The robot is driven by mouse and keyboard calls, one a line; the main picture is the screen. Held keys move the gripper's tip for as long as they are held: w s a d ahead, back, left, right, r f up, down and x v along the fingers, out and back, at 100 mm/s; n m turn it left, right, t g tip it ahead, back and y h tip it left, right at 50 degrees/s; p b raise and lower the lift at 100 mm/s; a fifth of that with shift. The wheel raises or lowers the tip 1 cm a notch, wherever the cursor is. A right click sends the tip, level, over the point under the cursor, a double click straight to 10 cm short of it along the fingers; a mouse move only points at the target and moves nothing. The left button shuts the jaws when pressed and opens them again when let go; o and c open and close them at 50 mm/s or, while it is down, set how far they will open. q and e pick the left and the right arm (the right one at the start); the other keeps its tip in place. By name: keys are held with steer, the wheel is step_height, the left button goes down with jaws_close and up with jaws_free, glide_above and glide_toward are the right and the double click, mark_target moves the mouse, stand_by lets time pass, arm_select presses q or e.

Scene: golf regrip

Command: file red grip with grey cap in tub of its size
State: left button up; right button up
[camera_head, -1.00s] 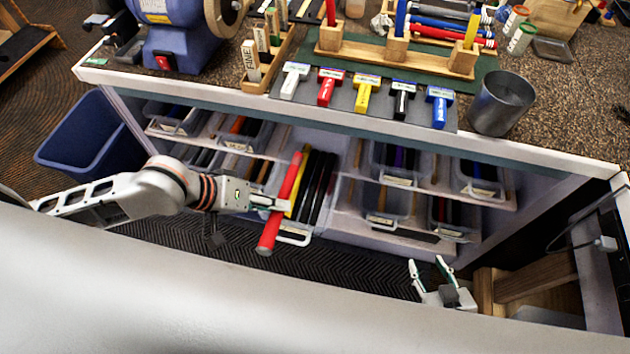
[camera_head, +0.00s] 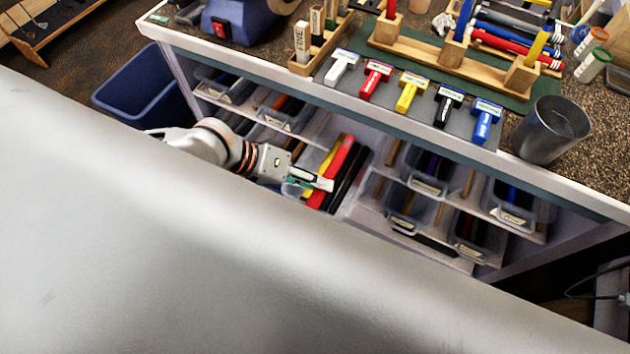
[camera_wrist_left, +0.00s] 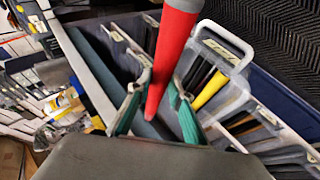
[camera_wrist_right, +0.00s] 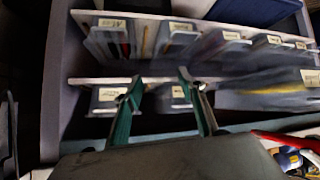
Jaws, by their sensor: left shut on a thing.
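My left gripper (camera_head: 312,180) is shut on the red grip (camera_head: 341,160), in front of the lower shelf, near yellow and black grips. In the left wrist view the red grip (camera_wrist_left: 172,50) stands between the teal fingers (camera_wrist_left: 157,95); a pale grey end shows at the top edge. A clear tub (camera_wrist_left: 239,97) with yellow and black grips is just right of it. I cannot tell whether the red grip is inside any tub. My right gripper (camera_wrist_right: 160,76) is open and empty in front of labelled tubs, and is out of the head view.
More clear tubs (camera_head: 428,187) sit on the shelves under the bench. On the bench are coloured T-shaped blocks (camera_head: 410,90), a wooden rack (camera_head: 430,54) and a metal cup (camera_head: 552,130). A blue bin (camera_head: 145,92) stands at the left.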

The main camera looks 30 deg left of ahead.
arm_select(q)
steer(key=w+f, duration=0.2)
steer(key=w+f+b, duration=0.1)
steer(key=w, duration=0.1)
steer(key=shift+w+f, duration=0.3)
steer(key=shift+f, duration=0.1)
steer(key=w, duration=0.7)
steer(key=shift+d+f, duration=0.1)
steer(key=shift+d, duration=0.1)
step_height(320, 180, down, 6)
steer(key=b, duration=0.2)
steer(key=shift+s+r+b, duration=0.1)
steer(key=shift+r+b, duration=0.1)
steer(key=shift+b, duration=0.1)
steer(key=shift+f+b, duration=0.3)
steer(key=shift+f, duration=0.6)
arm_select(e)
steer(key=shift+w+a+f+y, duration=0.4)
steer(key=shift+w+a+f, duration=0.25)
steer(key=shift+a+f, duration=0.2)
steer(key=shift+f, duration=0.1)
arm_select(q)
steer(key=shift+f, duration=0.5)
